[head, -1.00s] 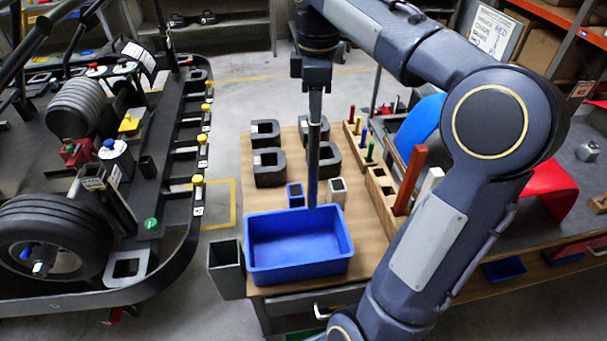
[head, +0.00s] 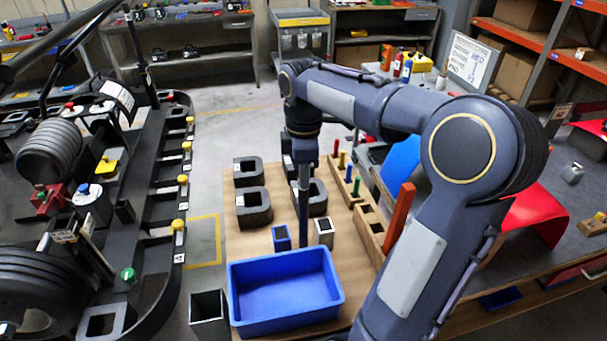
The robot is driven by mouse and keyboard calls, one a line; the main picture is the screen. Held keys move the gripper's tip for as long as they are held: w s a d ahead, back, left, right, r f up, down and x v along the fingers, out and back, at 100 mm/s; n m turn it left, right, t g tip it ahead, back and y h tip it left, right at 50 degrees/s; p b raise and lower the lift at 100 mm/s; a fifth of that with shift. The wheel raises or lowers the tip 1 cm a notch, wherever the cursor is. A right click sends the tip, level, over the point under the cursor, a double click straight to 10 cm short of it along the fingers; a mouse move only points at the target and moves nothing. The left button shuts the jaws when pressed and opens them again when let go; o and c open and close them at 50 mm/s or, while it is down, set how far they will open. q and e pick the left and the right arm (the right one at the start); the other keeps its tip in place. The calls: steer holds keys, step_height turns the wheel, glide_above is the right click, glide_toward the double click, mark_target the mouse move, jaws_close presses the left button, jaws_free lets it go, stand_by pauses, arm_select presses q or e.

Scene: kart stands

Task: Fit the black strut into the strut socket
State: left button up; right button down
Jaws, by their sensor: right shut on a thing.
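My right gripper (head: 303,186) comes down over the wooden table and is shut on the black strut (head: 303,215). The strut looks dark blue-black and hangs about upright. Its lower end shows near the back rim of a blue bin, between a small blue square holder (head: 281,238) and a pale square holder (head: 323,232). I cannot tell whether the end touches anything. A small black square tube (head: 124,212) stands on the kart at the left; I cannot tell which opening is the strut socket. My left gripper is out of view.
The blue bin (head: 285,322) stands empty at the table's front, with a dark open box (head: 208,318) beside it. A wooden rack (head: 370,228) holds coloured pegs on the right. Floor lies clear between kart and table.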

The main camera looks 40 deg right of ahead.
steer(key=shift+f, duration=0.35)
steer(key=shift+f, duration=0.15)
steer(key=c, duration=1.2)
jaws_free()
steer(key=shift+c, duration=0.2)
